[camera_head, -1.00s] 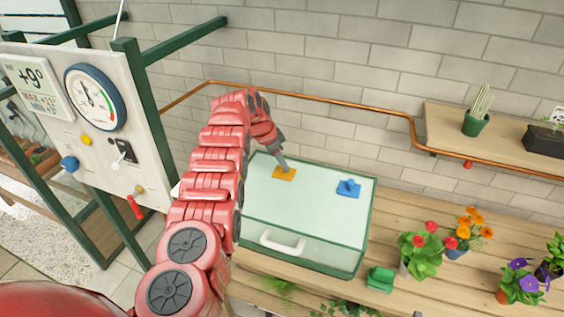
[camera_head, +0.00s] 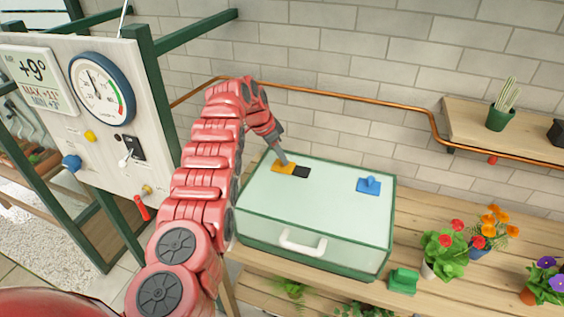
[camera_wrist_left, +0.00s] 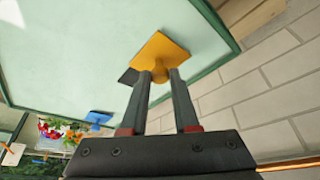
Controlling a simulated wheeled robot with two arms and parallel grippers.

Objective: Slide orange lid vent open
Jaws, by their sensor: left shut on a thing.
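The orange lid vent (camera_head: 283,167) sits on the pale lid (camera_head: 325,205) of the green-framed box, near its back left. A dark opening (camera_head: 301,171) shows to the right of the orange plate. My left gripper (camera_head: 283,161) reaches down onto the vent. In the left wrist view, its two fingers (camera_wrist_left: 160,77) are shut on the knob of the orange vent (camera_wrist_left: 160,52), and part of the dark opening (camera_wrist_left: 129,77) shows beside the plate. My right gripper is not in view.
A blue vent (camera_head: 369,185) sits on the same lid to the right. A white handle (camera_head: 302,243) is on the box front. A green block (camera_head: 403,280) and potted flowers (camera_head: 440,249) stand on the bench at right. A copper pipe (camera_head: 350,97) runs along the wall behind.

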